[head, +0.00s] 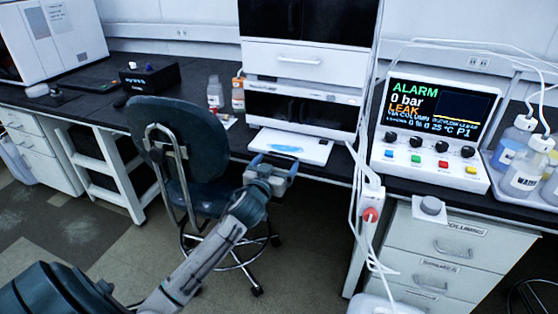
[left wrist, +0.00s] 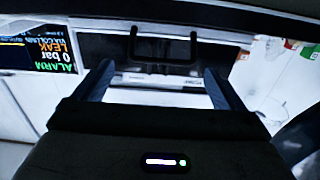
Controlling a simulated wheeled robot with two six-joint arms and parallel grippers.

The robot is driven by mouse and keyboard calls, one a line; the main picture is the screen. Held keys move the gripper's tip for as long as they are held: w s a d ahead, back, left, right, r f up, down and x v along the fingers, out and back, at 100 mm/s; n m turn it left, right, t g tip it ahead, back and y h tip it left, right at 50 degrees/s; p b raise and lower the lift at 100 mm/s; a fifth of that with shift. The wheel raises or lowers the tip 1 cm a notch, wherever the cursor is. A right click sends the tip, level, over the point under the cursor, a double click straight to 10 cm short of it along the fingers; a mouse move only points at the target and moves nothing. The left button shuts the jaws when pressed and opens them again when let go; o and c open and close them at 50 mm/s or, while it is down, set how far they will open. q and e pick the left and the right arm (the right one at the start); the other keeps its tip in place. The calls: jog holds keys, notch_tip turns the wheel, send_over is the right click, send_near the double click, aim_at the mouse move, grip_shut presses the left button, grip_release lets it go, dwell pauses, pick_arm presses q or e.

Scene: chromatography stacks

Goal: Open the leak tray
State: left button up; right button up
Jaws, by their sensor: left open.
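The leak tray (head: 318,155) is a flat white slab with a blue patch on top. It juts out from under the lower dark-fronted module (head: 300,110) of the stack, over the bench's front edge. My left gripper (head: 274,164) is open, just in front of and below the tray's front edge. In the left wrist view its two fingers (left wrist: 158,85) stand apart, with a pale surface and a dark handle (left wrist: 165,48) beyond them. I cannot tell whether they touch the tray. My right gripper is not in view.
A chair (head: 185,140) stands left of my left arm. The alarm unit (head: 432,130) reads "LEAK" on the right bench. White cables and a power strip (head: 367,175) hang right of the stack. Bottles (head: 525,175) stand at far right, above drawers (head: 455,245).

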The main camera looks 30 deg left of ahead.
pick_arm(q)
jog(key=v, duration=0.8)
jog(key=shift+b, duration=0.3)
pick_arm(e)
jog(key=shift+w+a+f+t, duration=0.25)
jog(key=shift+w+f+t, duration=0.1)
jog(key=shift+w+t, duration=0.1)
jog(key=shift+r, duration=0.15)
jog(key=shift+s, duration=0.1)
